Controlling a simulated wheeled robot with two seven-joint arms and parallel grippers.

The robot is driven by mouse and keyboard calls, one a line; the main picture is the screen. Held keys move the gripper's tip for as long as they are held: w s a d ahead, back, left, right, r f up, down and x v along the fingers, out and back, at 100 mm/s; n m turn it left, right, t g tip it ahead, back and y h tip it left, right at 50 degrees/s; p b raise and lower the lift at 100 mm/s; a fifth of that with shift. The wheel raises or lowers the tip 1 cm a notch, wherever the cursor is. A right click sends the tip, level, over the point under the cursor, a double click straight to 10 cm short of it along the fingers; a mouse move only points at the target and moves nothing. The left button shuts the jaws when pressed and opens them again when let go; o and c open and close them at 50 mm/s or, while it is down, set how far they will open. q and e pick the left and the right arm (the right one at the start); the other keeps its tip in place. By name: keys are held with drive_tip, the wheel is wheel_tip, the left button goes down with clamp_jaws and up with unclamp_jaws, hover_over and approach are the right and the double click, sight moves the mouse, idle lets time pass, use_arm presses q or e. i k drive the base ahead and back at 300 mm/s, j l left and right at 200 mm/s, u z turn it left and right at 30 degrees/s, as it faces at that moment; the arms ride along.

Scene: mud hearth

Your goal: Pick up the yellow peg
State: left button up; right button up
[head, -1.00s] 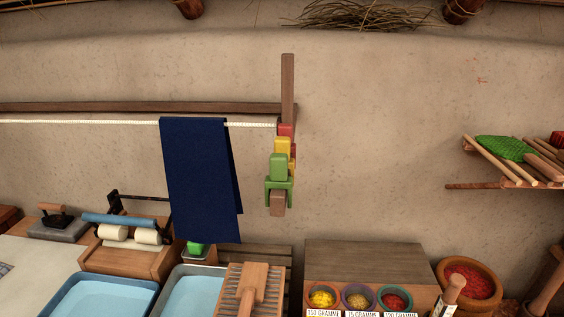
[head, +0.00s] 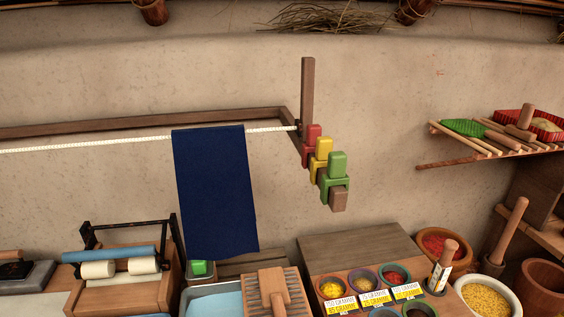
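The yellow peg (head: 323,149) sits on a short wooden bar that sticks out toward me from the post at the rope's right end. It is the middle one of three pegs there. A red peg (head: 313,133) is behind it, nearer the post, and a green peg (head: 337,164) is in front of it, near the bar's free end (head: 339,200). The red and green pegs partly overlap the yellow one in the picture. Neither of my grippers shows in the head view.
A dark blue cloth (head: 215,190) hangs over the white rope (head: 90,143) left of the pegs. Below stand a wooden box (head: 355,246), bowls of coloured powder and a wooden brush (head: 268,285). A slatted shelf (head: 470,150) is at right. The wall around the pegs is bare.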

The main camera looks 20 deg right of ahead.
sight(324, 145)
drive_tip(key=j+z, duration=0.3)
drive_tip(key=j, duration=1.35)
drive_tip(key=k, duration=0.05)
